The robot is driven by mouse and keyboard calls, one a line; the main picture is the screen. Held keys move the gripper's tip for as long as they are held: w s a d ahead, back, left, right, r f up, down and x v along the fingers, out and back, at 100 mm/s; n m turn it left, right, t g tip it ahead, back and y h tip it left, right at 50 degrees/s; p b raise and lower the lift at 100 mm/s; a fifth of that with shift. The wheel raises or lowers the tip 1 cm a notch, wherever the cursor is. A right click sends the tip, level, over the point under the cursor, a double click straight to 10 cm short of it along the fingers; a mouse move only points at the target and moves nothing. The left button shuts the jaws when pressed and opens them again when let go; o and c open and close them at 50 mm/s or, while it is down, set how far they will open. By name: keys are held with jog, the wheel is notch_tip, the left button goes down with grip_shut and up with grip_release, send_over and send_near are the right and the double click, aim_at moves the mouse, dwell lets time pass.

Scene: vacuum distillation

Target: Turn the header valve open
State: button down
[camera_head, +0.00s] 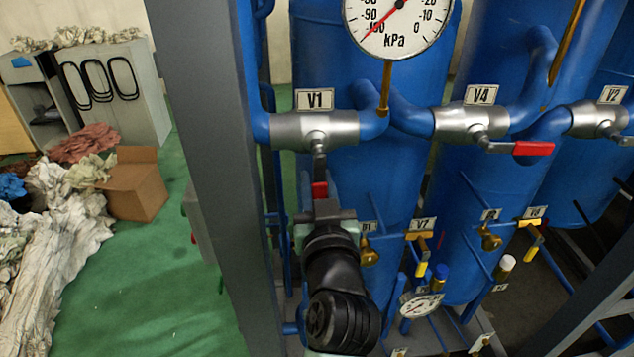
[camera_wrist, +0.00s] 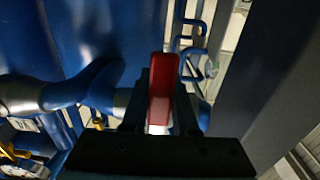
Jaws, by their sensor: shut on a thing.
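The valve labelled V1 (camera_head: 316,131) is a silver body on a horizontal blue pipe, at the centre left of the head view. Its lever hangs down, across the pipe, and ends in a red handle (camera_head: 320,190). My gripper (camera_head: 321,208) is shut on this handle from below. In the wrist view the red handle (camera_wrist: 162,88) stands between the two dark fingers (camera_wrist: 160,115). The fingers cover the lower part of the handle. The valve V4 (camera_head: 472,122) has its red lever (camera_head: 533,148) pointing right, roughly along its pipe.
A dial gauge (camera_head: 397,22) above reads near -100 kPa. A valve V2 (camera_head: 598,119) sits at the right. A grey post (camera_head: 208,150) stands close left of V1. Smaller valves, including V7 (camera_head: 419,236), and a lower gauge (camera_head: 421,304) are right of my arm.

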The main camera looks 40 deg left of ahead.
jog(key=shift+f, duration=0.1)
jog(key=b, duration=0.1)
jog(key=n+b, duration=0.1)
jog(key=b, duration=0.1)
jog(key=shift+w+d+f, duration=0.2)
jog(key=shift+w+d, duration=0.15)
jog(key=shift+w+d+r+n+b, duration=0.35)
jog(key=shift+w+n+b, duration=0.1)
jog(key=shift+n+b, duration=0.8)
jog(key=shift+w+d+r+n+b, duration=0.4)
jog(key=shift+n+b, duration=0.55)
jog(key=shift+b, duration=0.55)
jog(key=shift+w+d+r+n+b, duration=0.2)
jog(key=shift+w+d+n+b, duration=0.25)
jog(key=shift+n+b, duration=0.8)
jog(key=shift+a, duration=0.1)
jog(key=c, duration=0.7)
grip_release()
jog(key=shift+r, duration=0.1)
